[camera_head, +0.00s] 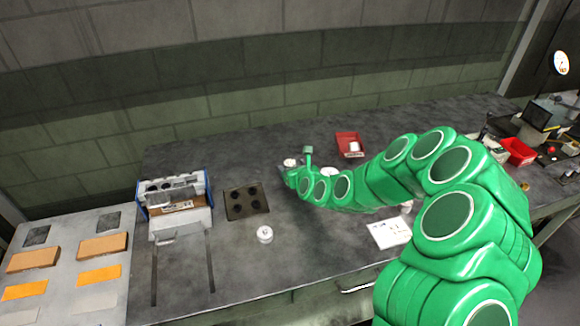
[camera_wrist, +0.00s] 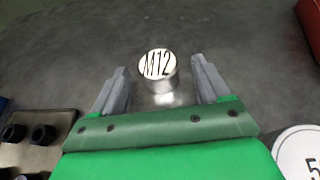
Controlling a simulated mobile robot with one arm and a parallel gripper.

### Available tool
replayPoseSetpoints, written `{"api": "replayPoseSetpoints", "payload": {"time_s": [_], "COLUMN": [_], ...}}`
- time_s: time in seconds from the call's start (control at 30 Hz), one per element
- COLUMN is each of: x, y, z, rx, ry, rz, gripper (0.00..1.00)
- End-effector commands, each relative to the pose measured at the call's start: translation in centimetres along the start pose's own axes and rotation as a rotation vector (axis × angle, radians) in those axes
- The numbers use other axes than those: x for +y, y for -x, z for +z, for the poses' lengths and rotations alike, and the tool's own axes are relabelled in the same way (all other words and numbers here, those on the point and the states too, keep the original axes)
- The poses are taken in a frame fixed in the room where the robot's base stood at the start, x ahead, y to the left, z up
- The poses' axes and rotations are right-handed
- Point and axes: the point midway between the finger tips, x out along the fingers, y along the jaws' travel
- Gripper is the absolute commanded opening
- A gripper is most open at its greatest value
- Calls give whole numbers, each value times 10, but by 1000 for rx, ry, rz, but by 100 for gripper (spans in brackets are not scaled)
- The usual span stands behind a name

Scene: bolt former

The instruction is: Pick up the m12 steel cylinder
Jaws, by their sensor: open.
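The M12 steel cylinder (camera_wrist: 158,68) stands upright on the dark table in the wrist view, with "M12" on its pale top. It is between and slightly beyond the fingertips of my gripper (camera_wrist: 157,72), with a gap to each finger. My gripper is open and empty. In the head view, a small pale round top (camera_head: 290,162) shows just beyond the end of my arm and seems to be the same cylinder. My green arm reaches in from the lower right, and the fingers are hard to make out there.
A white round piece (camera_head: 265,234) stands in front of that plate. A white disc marked "5" (camera_wrist: 300,152) is close on the right in the wrist view. A red bin (camera_head: 349,145) stands behind right.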

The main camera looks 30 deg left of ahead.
Motion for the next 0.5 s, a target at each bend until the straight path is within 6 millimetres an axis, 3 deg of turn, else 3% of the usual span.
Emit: {"api": "replayPoseSetpoints", "payload": {"time_s": [0.4, 0.5], "x": [1, 1], "y": [-10, -10], "z": [1, 1], "rx": [-2, -2], "ry": [0, 0], "rz": [1, 1], "gripper": [76, 64]}}
